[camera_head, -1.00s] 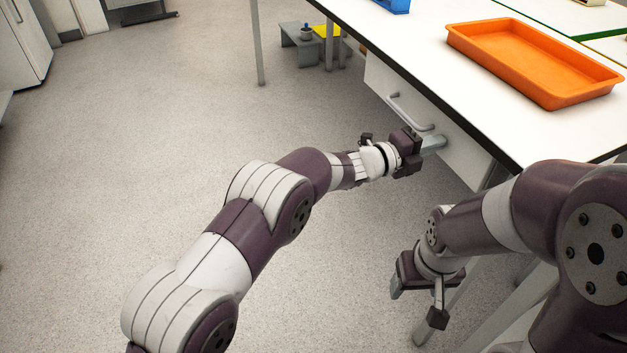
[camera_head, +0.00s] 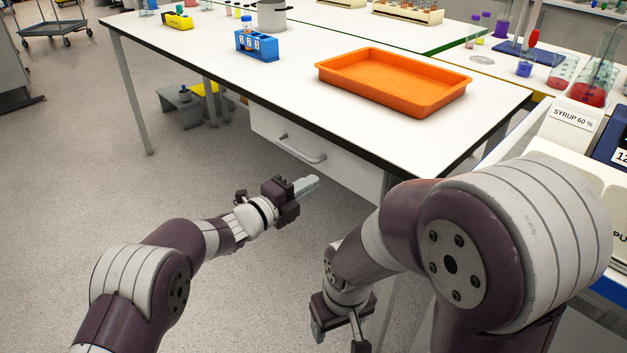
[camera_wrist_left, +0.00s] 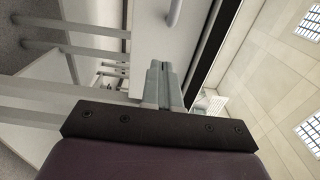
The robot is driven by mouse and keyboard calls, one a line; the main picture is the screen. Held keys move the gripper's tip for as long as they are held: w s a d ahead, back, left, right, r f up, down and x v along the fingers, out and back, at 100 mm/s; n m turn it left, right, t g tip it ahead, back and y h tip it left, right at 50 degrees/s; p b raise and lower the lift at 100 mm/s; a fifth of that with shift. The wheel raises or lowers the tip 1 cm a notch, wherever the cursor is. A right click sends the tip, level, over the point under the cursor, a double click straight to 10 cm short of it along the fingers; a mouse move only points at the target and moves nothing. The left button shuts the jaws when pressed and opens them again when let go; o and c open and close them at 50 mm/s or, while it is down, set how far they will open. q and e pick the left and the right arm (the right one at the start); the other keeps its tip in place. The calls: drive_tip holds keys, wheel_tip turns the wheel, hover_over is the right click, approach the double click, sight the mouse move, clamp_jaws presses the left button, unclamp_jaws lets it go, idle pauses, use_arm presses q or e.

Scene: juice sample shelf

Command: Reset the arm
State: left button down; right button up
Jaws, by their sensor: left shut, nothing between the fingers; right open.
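My left gripper (camera_head: 306,186) is shut and empty. It is held in front of the table, below the drawer handle and apart from it in the head view. Its closed fingers also show in the left wrist view (camera_wrist_left: 161,85), with the drawer front and handle beyond. My right gripper (camera_head: 337,340) is open and empty, pointing down low beside the table leg. Its fingertips are close to the lower edge of the head view.
The white table (camera_head: 290,85) bears an orange tray (camera_head: 392,105) and a blue numbered rack (camera_head: 256,45). Its drawer (camera_head: 330,160) has a metal handle (camera_head: 301,151). A bottle labelled syrup 60 % (camera_head: 572,118) stands at right.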

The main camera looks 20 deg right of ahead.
use_arm(q)
drive_tip(key=s+a+f+n+t+y, duration=0.1)
drive_tip(key=a+f+n+y, duration=0.5)
drive_tip(key=a+n, duration=0.3)
drive_tip(key=s+a+f+n+y, duration=0.2)
drive_tip(key=a+f+n+y, duration=0.35)
drive_tip(key=a, duration=0.55)
drive_tip(key=s+a+n+g+y, duration=0.35)
drive_tip(key=s+a+n, duration=0.5)
drive_tip(key=s, duration=0.35)
drive_tip(key=s+a+n+g+y, duration=0.2)
drive_tip(key=s+a+n+g, duration=0.2)
drive_tip(key=s+a+n, duration=0.5)
drive_tip(key=s+a+r+p, duration=0.1)
drive_tip(key=r+p, duration=1.3)
drive_tip(key=r, duration=0.1)
drive_tip(key=s+a+r+p, duration=0.2)
drive_tip(key=r+p, duration=1.2)
drive_tip(key=r, duration=0.1)
drive_tip(key=shift+a+m+t, duration=0.2)
drive_tip(key=shift+m+t, duration=0.2)
drive_tip(key=shift+t, duration=0.05)
